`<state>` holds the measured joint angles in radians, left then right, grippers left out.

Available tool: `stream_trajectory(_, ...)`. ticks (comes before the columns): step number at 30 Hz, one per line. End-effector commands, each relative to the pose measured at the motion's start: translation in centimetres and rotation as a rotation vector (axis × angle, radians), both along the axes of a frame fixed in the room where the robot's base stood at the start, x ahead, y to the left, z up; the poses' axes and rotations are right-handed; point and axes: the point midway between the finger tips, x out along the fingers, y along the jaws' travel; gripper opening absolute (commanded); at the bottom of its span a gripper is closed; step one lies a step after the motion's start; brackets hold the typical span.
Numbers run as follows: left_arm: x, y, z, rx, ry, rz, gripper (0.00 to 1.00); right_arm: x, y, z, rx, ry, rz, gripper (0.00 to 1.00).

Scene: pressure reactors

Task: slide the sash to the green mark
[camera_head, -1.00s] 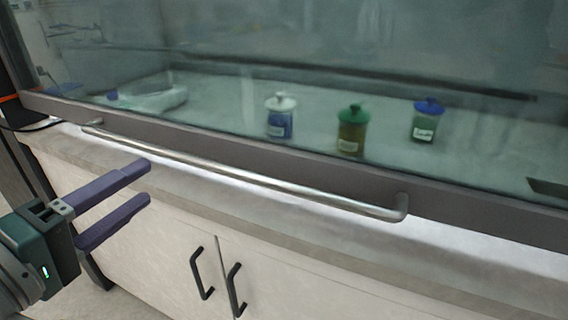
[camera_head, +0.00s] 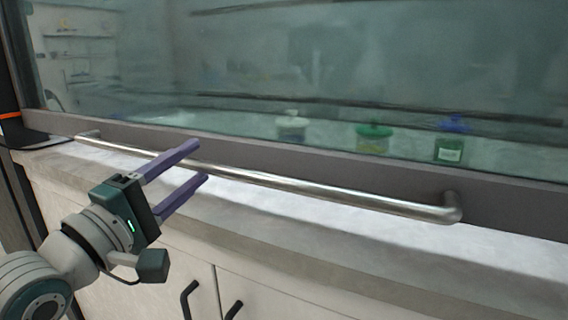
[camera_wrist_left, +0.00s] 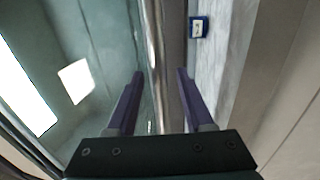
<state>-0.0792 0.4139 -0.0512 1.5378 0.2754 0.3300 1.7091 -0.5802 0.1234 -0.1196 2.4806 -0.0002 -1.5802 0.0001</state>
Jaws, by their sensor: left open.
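The sash is a large glass pane (camera_head: 300,60) with a grey bottom rail (camera_head: 330,165). A long steel bar handle (camera_head: 330,194) runs along the rail. My left gripper (camera_head: 202,160) is open at the left part of the bar, its two purple fingers pointing at it. In the left wrist view the bar (camera_wrist_left: 154,40) runs between the open fingers (camera_wrist_left: 160,74), and nothing is gripped. I cannot tell how deep the bar sits between them. A bright gap shows under the rail. I see no green mark in these frames. My right gripper is not in view.
Behind the glass stand jars with a white lid (camera_head: 291,127), a green lid (camera_head: 375,131) and a blue lid (camera_head: 455,123), partly hidden by the rail. A grey counter ledge (camera_head: 300,245) lies below the bar, above a cabinet with black handles (camera_head: 190,300).

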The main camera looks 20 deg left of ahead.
Motion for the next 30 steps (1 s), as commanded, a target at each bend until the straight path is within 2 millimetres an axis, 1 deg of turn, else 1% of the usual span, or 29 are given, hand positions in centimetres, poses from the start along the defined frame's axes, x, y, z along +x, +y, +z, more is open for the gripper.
stream_trajectory(1, 0.5, -0.05, 0.09, 0.0, -0.002, 0.0, 0.52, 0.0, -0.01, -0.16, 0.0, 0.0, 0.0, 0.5)
stream_trajectory(4, 1.02, -0.07, 0.16, 0.001, 0.001, 0.001, 0.52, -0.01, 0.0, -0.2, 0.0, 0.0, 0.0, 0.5)
stream_trajectory(12, 1.16, -0.1, 0.23, 0.001, 0.001, 0.0, 0.52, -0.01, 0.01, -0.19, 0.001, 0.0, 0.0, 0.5)
stream_trajectory(14, 1.15, -0.1, 0.23, 0.001, 0.001, 0.0, 0.47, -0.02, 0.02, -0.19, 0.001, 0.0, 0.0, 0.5)
stream_trajectory(26, 1.13, -0.1, 0.23, 0.001, 0.001, 0.0, 0.01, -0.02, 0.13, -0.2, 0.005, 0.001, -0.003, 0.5)
stream_trajectory(27, 1.13, -0.1, 0.23, 0.001, 0.001, 0.0, 0.0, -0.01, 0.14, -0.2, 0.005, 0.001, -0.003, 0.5)
stream_trajectory(30, 1.12, -0.1, 0.23, 0.001, 0.001, 0.0, 0.0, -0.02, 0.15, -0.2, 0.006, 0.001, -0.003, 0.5)
